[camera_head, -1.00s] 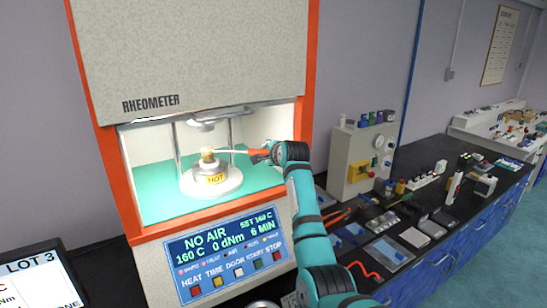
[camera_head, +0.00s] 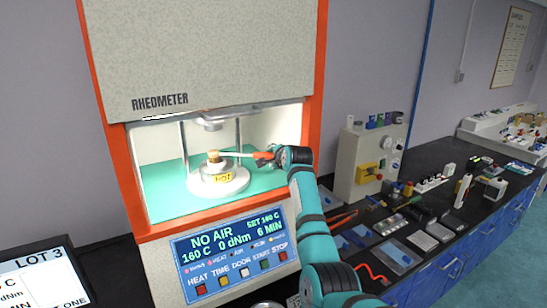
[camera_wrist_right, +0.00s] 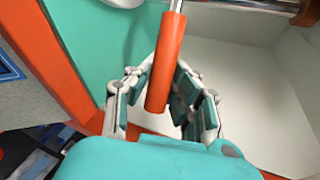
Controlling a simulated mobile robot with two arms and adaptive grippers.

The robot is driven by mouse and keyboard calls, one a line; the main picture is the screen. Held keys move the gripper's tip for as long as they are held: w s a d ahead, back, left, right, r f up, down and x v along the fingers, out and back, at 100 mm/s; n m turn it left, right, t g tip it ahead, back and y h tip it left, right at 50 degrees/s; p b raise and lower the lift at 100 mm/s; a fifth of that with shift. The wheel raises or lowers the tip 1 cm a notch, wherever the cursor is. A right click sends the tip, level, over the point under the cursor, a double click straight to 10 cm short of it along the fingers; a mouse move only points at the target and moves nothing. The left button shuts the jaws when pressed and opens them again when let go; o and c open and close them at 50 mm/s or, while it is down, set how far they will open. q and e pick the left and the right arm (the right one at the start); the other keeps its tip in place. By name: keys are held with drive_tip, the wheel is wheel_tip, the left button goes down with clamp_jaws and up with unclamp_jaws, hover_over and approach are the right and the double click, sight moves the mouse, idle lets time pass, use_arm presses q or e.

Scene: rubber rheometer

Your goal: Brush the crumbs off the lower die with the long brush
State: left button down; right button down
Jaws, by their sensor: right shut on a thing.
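The lower die (camera_head: 219,186) is a pale round block with a yellow HOT label, inside the open rheometer chamber. The long brush has a thin pale shaft (camera_head: 238,154) and an orange handle (camera_wrist_right: 165,70). Its shaft reaches left over the die, to a small tan piece (camera_head: 213,157) at the die's top. I cannot tell whether that piece is bristles or touches the die. My right gripper (camera_head: 268,156) is shut on the handle at the chamber's right side; its fingers (camera_wrist_right: 160,90) flank the handle in the wrist view. Crumbs are too small to make out. My left gripper is not in view.
The orange-edged rheometer frame (camera_head: 127,172) surrounds the chamber, with a green floor (camera_head: 165,200) and upright rods beside the die. The upper die (camera_head: 211,122) hangs above. A control panel (camera_head: 228,250) is below. The dark bench at right holds many small items.

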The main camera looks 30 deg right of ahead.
drive_tip(key=shift+f, duration=0.35)
idle(0.3)
